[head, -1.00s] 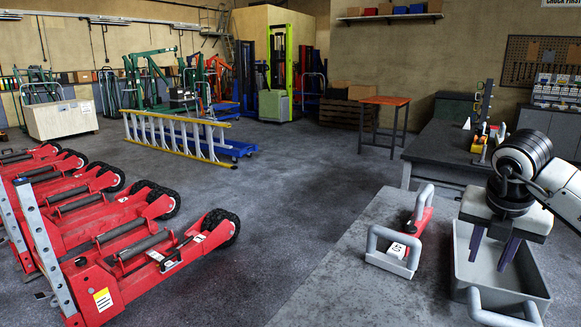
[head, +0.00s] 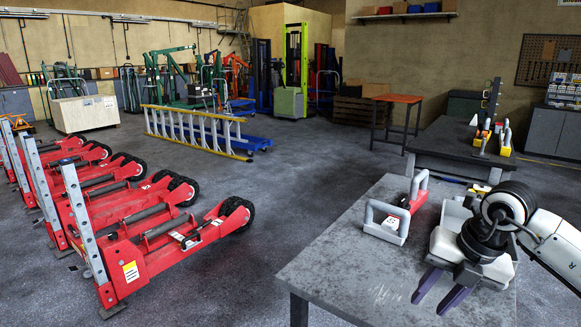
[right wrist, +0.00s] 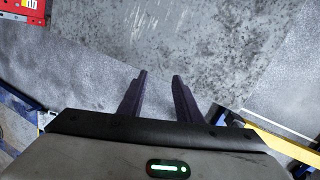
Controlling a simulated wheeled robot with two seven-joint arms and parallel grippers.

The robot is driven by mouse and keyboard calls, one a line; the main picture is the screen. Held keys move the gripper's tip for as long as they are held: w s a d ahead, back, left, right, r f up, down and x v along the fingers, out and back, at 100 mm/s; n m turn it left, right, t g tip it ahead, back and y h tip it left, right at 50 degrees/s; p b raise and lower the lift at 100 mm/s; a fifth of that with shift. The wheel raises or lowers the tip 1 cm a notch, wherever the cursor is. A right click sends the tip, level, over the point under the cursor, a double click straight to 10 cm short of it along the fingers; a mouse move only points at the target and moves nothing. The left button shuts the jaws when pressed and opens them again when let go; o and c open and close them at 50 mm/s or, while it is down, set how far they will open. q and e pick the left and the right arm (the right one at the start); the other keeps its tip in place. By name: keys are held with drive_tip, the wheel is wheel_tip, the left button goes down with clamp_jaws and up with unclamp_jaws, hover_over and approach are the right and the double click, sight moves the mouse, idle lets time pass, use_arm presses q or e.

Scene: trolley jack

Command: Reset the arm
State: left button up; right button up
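My right gripper (head: 440,288) is above the right part of the grey table (head: 335,262) in the head view. Its two dark purple fingers are apart with nothing between them. The right wrist view also shows the open fingers (right wrist: 160,85) with bare, scuffed grey tabletop beyond them. My right arm comes in from the right edge of the head view. My left gripper is in neither view.
A red tool with two grey handles (head: 400,215) lies on the table, left of my right arm. A grey bin (head: 455,212) is mostly hidden behind the arm. Red trolley jacks (head: 170,235) stand on the floor at left. The table's front left is clear.

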drive_tip(key=s+a+f+n+g+y, duration=0.1)
drive_tip(key=s+a+f+y, duration=0.15)
drive_tip(key=a, duration=0.55)
drive_tip(key=s+a+f+n+y, duration=0.15)
drive_tip(key=a+y, duration=0.25)
drive_tip(key=a, duration=0.4)
drive_tip(key=s+a+r+m+t+y, duration=0.1)
drive_tip(key=s+a+r+m+y, duration=0.1)
drive_tip(key=a+y, duration=0.35)
drive_tip(key=s+a+r+m+t+y, duration=0.2)
drive_tip(key=a+r+m+y, duration=0.15)
drive_tip(key=a, duration=0.35)
drive_tip(key=w+d+f+m+t+h, duration=0.2)
drive_tip(key=d+f+m+t+h, duration=1)
drive_tip(key=m, duration=0.7)
drive_tip(key=s+d+f+m+g+h, duration=0.2)
drive_tip(key=s+f+m+g, duration=0.4)
drive_tip(key=s+f, duration=1.1)
wheel_tip(320, 180, down, 3)
drive_tip(key=shift+s+f+g, duration=0.1)
drive_tip(key=shift+s+g, duration=0.1)
drive_tip(key=shift+g, duration=1)
